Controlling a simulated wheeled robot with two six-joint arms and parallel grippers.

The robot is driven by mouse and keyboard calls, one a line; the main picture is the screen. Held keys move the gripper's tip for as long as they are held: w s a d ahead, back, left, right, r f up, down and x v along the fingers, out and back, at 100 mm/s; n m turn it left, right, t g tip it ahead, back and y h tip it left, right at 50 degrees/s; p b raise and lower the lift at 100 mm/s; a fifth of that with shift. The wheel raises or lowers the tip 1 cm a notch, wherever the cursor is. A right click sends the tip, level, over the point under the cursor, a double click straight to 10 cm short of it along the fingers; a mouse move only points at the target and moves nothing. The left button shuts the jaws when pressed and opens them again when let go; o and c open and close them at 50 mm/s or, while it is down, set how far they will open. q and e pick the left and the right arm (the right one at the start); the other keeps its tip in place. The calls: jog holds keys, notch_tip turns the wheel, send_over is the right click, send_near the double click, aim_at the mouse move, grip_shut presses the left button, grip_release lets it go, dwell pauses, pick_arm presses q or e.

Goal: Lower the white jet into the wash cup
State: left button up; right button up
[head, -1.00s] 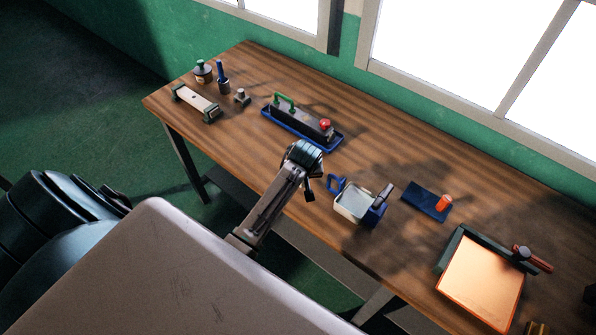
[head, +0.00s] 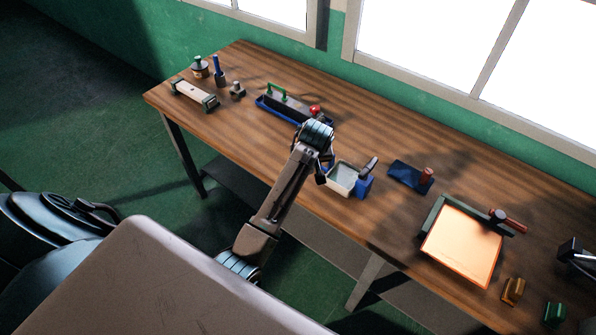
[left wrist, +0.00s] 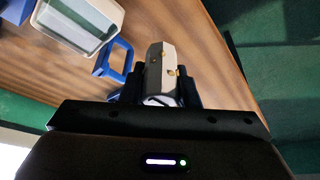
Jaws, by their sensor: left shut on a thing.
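The white jet (left wrist: 160,62) is a pale block with small brass fittings, held between the dark fingers of my left gripper (left wrist: 160,90). In the head view, my left gripper (head: 320,172) hangs just left of the wash cup, and the jet cannot be made out there. The wash cup (head: 341,181) is a pale open square container with blue parts, near the table's front edge. In the left wrist view the cup (left wrist: 98,42) is at upper left, with its blue loop handle (left wrist: 119,62) between it and the jet.
A blue tray (head: 263,102) with a dark block and green handle lies behind my left arm. A blue mat (head: 405,176) with a red cylinder and an orange-topped board (head: 462,246) lie to the right. Table is clear behind the cup.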

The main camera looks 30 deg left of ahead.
pick_arm(q)
jog(key=w+d+r, duration=0.3)
jog(key=w+d, duration=0.5)
jog(key=d, duration=0.1)
jog(key=shift+w+r+b, duration=0.25)
jog(key=shift+r+b, duration=0.05)
jog(key=shift+r, duration=0.05)
pick_arm(e)
jog(key=shift+s+d+f, duration=0.35)
jog(key=shift+d, duration=0.1)
jog(key=shift+a, duration=0.2)
pick_arm(q)
jog(key=shift+w+a, duration=0.1)
jog(key=shift+w, duration=0.05)
pick_arm(e)
jog(key=shift+r, duration=0.3)
jog(key=shift+d, duration=0.3)
